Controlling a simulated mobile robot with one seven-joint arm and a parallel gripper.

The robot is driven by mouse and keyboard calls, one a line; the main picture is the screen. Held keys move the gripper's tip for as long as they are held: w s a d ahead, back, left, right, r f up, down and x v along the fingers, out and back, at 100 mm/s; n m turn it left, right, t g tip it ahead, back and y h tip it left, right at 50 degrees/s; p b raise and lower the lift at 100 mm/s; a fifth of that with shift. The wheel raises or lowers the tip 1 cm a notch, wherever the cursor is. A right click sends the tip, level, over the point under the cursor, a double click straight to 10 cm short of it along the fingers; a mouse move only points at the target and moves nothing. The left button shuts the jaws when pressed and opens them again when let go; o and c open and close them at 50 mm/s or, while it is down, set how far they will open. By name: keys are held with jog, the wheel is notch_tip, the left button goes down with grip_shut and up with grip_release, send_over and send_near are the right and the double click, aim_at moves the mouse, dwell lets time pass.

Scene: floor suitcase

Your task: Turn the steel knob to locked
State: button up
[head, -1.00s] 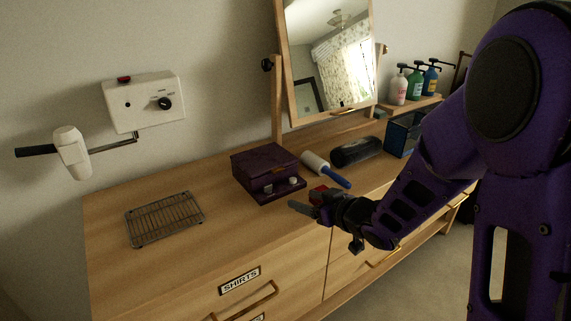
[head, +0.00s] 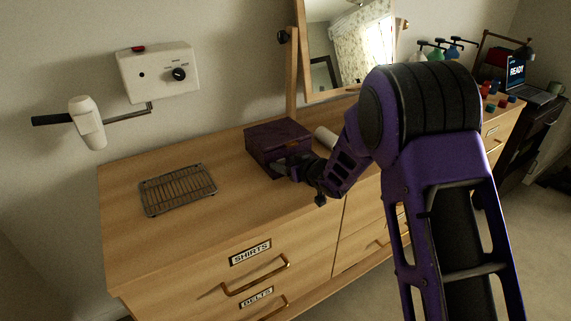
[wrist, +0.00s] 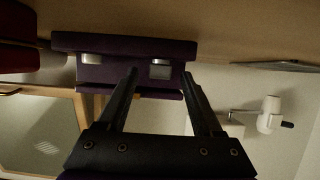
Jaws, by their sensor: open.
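A dark purple box (head: 272,137) sits on the wooden dresser. It also shows in the wrist view (wrist: 125,75), which is upside down. Two small silver fittings are on its front there: a pale one at left (wrist: 91,59) and a squarish one (wrist: 160,70). I cannot tell for sure which is the steel knob, nor read any lock marks. My gripper (wrist: 160,74) is open, its fingers pointing at the box front, with the squarish fitting between the fingertips in the picture; contact is unclear. In the head view my gripper (head: 281,168) is at the box's front and hides the fittings.
A wire rack (head: 178,188) lies left of the box. A lint roller (head: 325,138) is right of it, partly behind my arm. A white wall unit with a black dial (head: 179,74) and a hair dryer (head: 87,123) hang above. The dresser top (head: 215,225) in front is clear.

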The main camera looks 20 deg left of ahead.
jog(key=shift+w+a, duration=0.15)
jog(key=shift+a, duration=0.05)
grip_shut()
dwell(0.3)
